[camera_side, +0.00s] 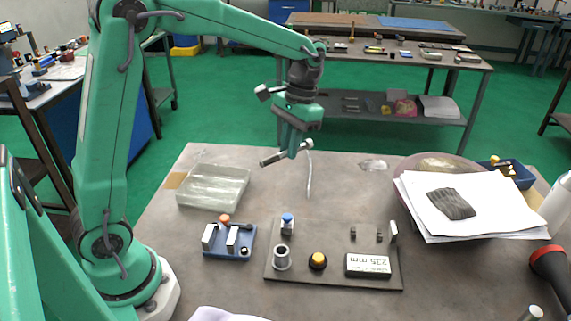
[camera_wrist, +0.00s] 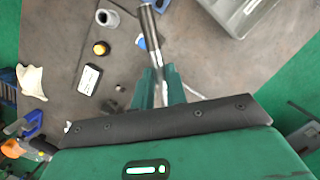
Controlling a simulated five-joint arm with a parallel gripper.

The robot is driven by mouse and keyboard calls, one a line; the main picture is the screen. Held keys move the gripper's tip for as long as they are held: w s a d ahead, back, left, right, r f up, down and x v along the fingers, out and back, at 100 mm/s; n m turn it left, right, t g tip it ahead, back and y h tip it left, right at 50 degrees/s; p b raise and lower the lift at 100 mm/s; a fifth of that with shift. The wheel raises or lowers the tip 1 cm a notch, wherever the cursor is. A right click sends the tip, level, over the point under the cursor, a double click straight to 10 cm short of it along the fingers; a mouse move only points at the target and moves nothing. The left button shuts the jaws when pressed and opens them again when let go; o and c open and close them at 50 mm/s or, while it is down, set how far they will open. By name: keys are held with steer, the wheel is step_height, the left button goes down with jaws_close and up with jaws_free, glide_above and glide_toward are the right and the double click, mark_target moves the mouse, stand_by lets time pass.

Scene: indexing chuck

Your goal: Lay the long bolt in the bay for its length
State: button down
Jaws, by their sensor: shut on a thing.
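My gripper (camera_side: 291,152) is shut on a grey metal bolt (camera_side: 272,158), held nearly level and slightly tilted, well above the table. In the wrist view the bolt (camera_wrist: 150,30) sticks out beyond the fingers (camera_wrist: 160,88); its gripped part is partly hidden. Below, a dark plate (camera_side: 335,278) carries a metal ring-like chuck (camera_side: 282,258), a yellow-orange knob (camera_side: 317,261), a blue-topped post (camera_side: 287,224), small upright blocks (camera_side: 378,236) and a sign (camera_side: 368,265) seemingly reading 235 mm, upside down. I cannot tell which part is the bay.
A blue fixture (camera_side: 229,242) with pale blocks stands left of the plate. A clear-lidded box (camera_side: 213,186) lies behind it. Papers (camera_side: 465,205) with a dark cloth cover a round dish at the right. A red-and-black tool (camera_side: 551,270) lies at the right edge. The table's middle is mostly clear.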

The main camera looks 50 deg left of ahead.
stand_by(0.3)
steer(key=d+f+m, duration=0.3)
steer(key=d+m, duration=0.1)
steer(key=d, duration=0.8)
steer(key=d+f+m+y, duration=0.1)
steer(key=d+f+m, duration=0.2)
steer(key=d, duration=0.9)
steer(key=shift+w+d+f+m, duration=0.35)
steer(key=shift+m, duration=0.75)
